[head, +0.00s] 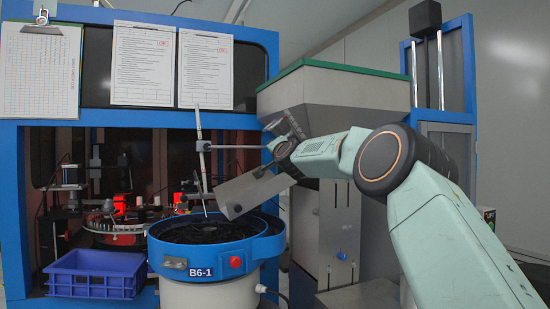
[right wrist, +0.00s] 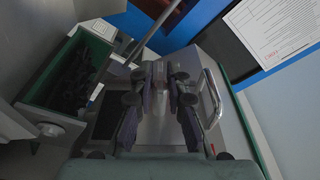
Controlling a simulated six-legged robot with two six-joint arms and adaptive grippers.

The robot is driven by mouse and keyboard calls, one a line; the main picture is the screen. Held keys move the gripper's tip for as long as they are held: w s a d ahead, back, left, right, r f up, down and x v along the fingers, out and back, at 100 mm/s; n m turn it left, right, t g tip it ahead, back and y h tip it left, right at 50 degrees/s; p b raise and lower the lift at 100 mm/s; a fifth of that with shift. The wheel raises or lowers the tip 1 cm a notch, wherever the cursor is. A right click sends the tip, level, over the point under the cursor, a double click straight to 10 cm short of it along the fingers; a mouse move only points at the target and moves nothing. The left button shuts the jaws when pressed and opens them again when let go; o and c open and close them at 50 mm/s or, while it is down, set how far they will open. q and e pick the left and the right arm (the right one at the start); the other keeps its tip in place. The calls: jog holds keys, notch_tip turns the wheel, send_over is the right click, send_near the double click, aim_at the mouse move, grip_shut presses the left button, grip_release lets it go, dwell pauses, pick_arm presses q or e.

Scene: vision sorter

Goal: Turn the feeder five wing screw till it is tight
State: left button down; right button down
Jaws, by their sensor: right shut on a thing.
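My right gripper (head: 281,127) reaches in from the right, in front of the grey hopper and above the feeder's metal chute. In the right wrist view its two dark fingers (right wrist: 161,74) close together at the tips on a small part, which I take to be the wing screw. The fingers hide most of it, so its angle and how far in it sits cannot be told. The feeder bowl (head: 212,262), blue and labelled B6-1, stands below the gripper. My left gripper is not in view.
The grey hopper (head: 330,88) with a green rim stands behind my right arm. A metal chute (head: 248,193) slopes above the bowl, beside a thin upright rod (head: 201,150). A blue crate (head: 95,284) is at lower left. Papers hang on the blue frame (head: 262,35).

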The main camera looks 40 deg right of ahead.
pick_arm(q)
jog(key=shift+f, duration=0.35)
pick_arm(e)
jog(key=c, duration=1.5)
grip_release()
jog(key=shift+s, duration=0.1)
jog(key=shift+v, duration=5.85)
jog(key=shift+f, duration=0.1)
